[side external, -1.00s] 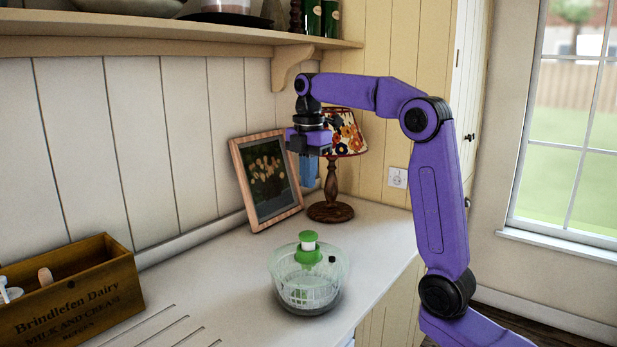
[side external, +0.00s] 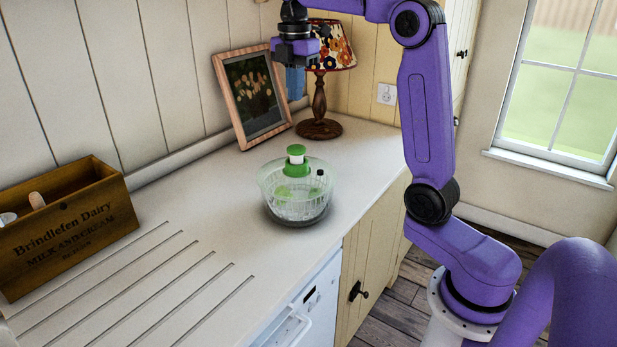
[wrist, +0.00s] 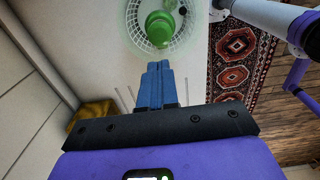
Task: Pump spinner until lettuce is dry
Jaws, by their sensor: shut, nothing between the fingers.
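The salad spinner (side external: 297,207) stands upright on the counter, a clear bowl with a white basket and clear lid. Its green-and-white pump knob (side external: 296,154) stands raised at the centre of the lid. Green shows through the clear wall, but I cannot make out separate lettuce leaves. My gripper (side external: 295,94) has its blue fingers shut and empty, in the air in front of the lamp and picture frame, apart from the spinner. In the wrist view the spinner basket (wrist: 136,32) and green knob (wrist: 160,28) lie just beyond my closed fingertips (wrist: 158,64).
A flowered-shade lamp (side external: 319,106) and a picture frame (side external: 276,120) stand behind the spinner. A wooden dairy crate (side external: 70,225) sits at the left by the draining grooves. The counter (side external: 215,210) around the spinner is clear. A patterned rug (wrist: 235,45) lies on the floor.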

